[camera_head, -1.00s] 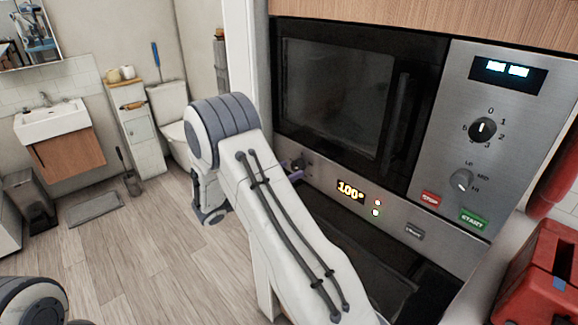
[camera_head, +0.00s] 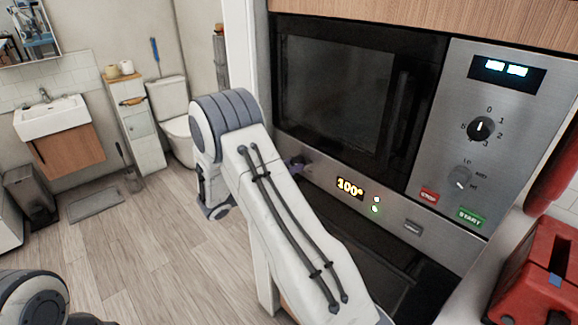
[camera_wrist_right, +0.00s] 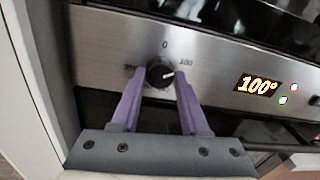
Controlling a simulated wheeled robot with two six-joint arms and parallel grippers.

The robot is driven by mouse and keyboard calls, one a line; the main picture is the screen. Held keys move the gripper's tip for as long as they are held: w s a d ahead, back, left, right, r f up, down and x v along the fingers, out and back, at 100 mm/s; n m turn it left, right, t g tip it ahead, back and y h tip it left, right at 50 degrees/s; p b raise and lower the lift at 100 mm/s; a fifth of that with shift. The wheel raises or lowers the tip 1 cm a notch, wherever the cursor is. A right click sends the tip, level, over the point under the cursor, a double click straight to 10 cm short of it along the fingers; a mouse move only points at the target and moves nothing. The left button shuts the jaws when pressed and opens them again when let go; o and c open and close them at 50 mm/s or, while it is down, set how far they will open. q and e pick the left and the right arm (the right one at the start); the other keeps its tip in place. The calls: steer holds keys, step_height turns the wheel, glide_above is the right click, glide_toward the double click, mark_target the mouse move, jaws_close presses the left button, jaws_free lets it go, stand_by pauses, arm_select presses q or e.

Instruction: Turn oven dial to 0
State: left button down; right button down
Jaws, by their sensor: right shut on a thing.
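The oven dial (camera_wrist_right: 160,73) is a round black knob on the steel panel, with a 0 printed above it in the right wrist view. Its white mark points to the right, not up at the 0. My right gripper (camera_wrist_right: 158,78) has its purple fingers on both sides of the dial and is shut on it. In the head view the right gripper (camera_head: 297,163) is small and dark at the panel's left end, partly behind my arm. The oven display (camera_head: 350,188) reads 100°. My left gripper is out of view.
The microwave (camera_head: 335,90) sits above the panel, with a larger dial (camera_head: 481,129) and a smaller knob (camera_head: 460,178) to its right. A white wall edge (camera_head: 240,60) stands close left of the oven. Wooden floor lies open at left.

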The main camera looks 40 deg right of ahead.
steer(key=n+p, duration=0.2)
steer(key=n, duration=0.1)
steer(key=shift+r, duration=0.15)
steer(key=n+p, duration=0.2)
steer(key=shift+n, duration=0.4)
steer(key=n+p, duration=0.2)
steer(key=n, duration=0.1)
steer(key=shift+f+n+p, duration=0.2)
steer(key=shift+n+p, duration=0.5)
steer(key=shift+n, duration=0.7)
steer(key=shift+c, duration=2)
jaws_free()
